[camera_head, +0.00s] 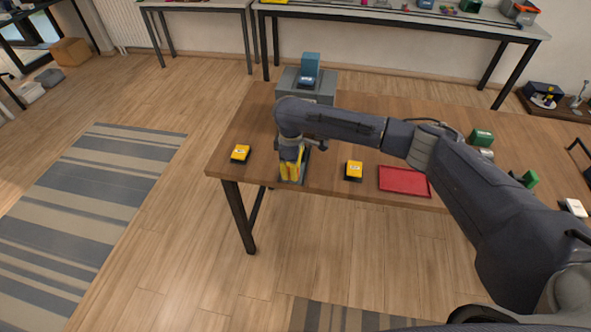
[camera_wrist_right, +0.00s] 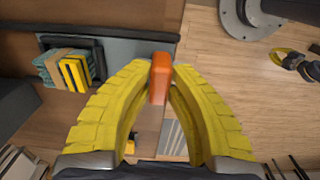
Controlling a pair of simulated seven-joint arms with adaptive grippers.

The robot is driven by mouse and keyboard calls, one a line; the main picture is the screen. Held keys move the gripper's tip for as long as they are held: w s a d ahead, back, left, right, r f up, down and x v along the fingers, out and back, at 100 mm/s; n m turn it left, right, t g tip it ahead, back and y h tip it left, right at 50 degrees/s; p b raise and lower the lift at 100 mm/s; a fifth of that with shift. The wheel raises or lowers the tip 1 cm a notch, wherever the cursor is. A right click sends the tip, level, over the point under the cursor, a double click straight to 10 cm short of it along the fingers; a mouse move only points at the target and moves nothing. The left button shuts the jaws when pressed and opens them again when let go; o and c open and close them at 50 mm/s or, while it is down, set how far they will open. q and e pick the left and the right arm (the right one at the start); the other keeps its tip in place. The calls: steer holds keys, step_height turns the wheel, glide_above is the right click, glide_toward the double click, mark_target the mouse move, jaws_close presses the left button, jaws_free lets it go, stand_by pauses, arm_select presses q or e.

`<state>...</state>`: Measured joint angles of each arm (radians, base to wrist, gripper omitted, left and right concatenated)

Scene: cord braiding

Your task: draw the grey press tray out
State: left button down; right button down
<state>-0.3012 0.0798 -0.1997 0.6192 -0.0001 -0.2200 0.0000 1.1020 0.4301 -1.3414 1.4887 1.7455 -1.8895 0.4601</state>
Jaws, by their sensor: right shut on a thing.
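My right gripper (camera_head: 290,174) has yellow fingers and points down at the front edge of the wooden table. In the right wrist view its fingertips (camera_wrist_right: 160,82) are closed on an orange handle (camera_wrist_right: 160,76). The grey tray (camera_wrist_right: 125,50) lies just behind the handle there, with dark rails along its edges. The grey press (camera_head: 326,88) stands behind my arm in the head view, with a teal block on top. My forearm and gripper hide most of the tray and the press front. My left gripper is not in view.
Yellow-topped boxes stand on the table left (camera_head: 240,153) and right (camera_head: 354,170) of the gripper. A red tray (camera_head: 404,181) lies further right. A teal and yellow stack (camera_wrist_right: 66,70) shows in the wrist view.

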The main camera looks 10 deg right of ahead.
steer(key=shift+s+a+f, duration=0.15)
steer(key=shift+s+f, duration=0.05)
steer(key=shift+s, duration=0.1)
steer(key=c, duration=1.5)
jaws_free()
steer(key=shift+o, duration=1.1)
steer(key=shift+r, duration=0.1)
steer(key=shift+w, duration=0.1)
steer(key=shift+r, duration=0.6)
step_height(320, 180, up, 11)
steer(key=shift+f, duration=0.1)
